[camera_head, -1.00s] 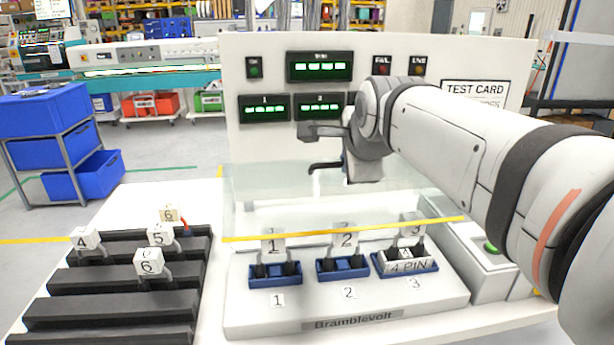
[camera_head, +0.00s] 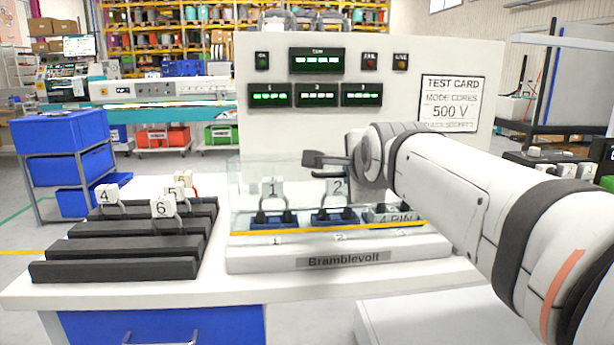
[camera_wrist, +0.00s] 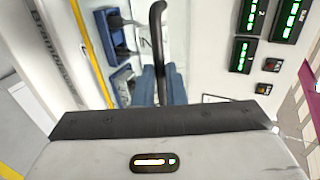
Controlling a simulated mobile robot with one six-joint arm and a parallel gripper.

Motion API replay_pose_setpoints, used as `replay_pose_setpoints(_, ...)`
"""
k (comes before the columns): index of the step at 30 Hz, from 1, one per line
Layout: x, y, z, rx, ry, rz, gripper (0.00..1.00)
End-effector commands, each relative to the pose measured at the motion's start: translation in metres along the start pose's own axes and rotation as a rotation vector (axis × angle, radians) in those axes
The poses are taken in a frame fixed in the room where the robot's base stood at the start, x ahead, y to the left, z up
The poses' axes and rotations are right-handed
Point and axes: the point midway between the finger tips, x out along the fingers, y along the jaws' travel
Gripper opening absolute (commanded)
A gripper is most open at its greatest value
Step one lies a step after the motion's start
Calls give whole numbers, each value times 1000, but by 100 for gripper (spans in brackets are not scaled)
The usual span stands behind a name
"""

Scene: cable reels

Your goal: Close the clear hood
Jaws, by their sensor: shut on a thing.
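The clear hood (camera_head: 248,190) is low over the front of the white tester. Its yellow edge strip (camera_head: 300,232) runs level in front of the sockets, just above the base. I cannot tell whether it rests fully on the base. The strip also shows in the wrist view (camera_wrist: 93,52). My gripper (camera_wrist: 162,75) has its blue fingers shut on the black hood handle (camera_wrist: 157,30), which stands between them. In the head view my arm and wrist hide part of the hood's right side and the fingers.
Tagged leads 1 (camera_head: 272,188) and 2 (camera_head: 338,187) stand in blue sockets under the hood, beside a 4 PIN adapter (camera_head: 393,217). A black slotted rack (camera_head: 125,268) with leads stands at left. The upright panel (camera_head: 420,65) with green displays rises behind.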

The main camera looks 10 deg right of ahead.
Motion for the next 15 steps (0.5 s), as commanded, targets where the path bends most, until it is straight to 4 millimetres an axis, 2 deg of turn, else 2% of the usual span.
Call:
replay_pose_setpoints(1, 4, 5, 0, 0, 0, 9, 0)
replay_pose_setpoints(13, 4, 5, 2, -2, -3, 9, 0)
replay_pose_setpoints(14, 4, 5, 2, -2, -3, 9, 11)
replay_pose_setpoints(15, 4, 5, 2, -2, -3, 9, 15)
